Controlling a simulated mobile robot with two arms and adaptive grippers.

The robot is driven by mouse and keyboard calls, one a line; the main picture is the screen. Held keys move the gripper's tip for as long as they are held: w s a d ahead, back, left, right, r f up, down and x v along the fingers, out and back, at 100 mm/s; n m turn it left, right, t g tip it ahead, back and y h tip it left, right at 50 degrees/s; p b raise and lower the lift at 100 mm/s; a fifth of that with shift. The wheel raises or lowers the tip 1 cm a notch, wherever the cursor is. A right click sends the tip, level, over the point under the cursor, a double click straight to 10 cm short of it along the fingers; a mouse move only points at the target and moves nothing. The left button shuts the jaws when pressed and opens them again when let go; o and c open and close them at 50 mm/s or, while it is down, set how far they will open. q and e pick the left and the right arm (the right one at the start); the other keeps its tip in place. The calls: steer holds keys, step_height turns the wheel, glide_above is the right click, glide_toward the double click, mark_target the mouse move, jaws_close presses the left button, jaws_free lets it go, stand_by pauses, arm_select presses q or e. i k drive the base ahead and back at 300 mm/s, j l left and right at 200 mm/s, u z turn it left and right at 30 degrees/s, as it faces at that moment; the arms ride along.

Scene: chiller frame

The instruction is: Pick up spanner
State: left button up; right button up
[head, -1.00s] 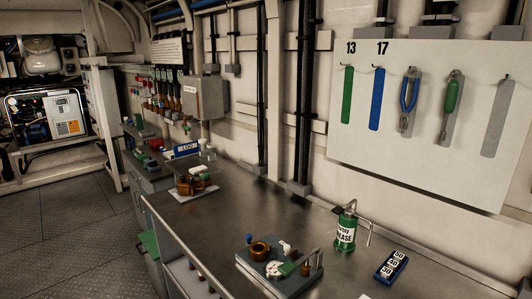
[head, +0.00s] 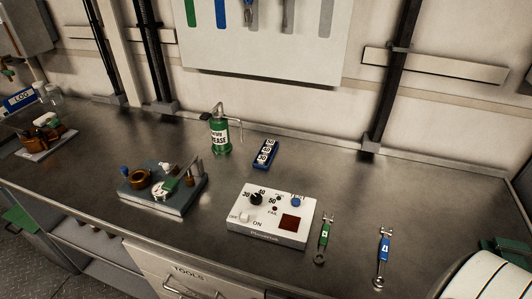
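Two spanners lie on the metal bench (head: 440,200) toward its right side. The green-handled spanner (head: 324,240) lies just right of the white control box, its ring end toward the front. The blue-handled spanner (head: 383,257) lies further right with clear bench around it, its ring end also toward the front. Marks on both handles are too small to read. Neither of my grippers is in view.
The white control box (head: 268,216), a grey fixture block (head: 163,187), a green grease can (head: 220,136) and a blue numbered block (head: 265,153) stand left of the spanners. The tool board (head: 265,58) hangs behind. A white rounded thing (head: 490,275) fills the lower right corner.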

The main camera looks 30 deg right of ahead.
mark_target(324, 236)
steer(key=z, duration=1.5)
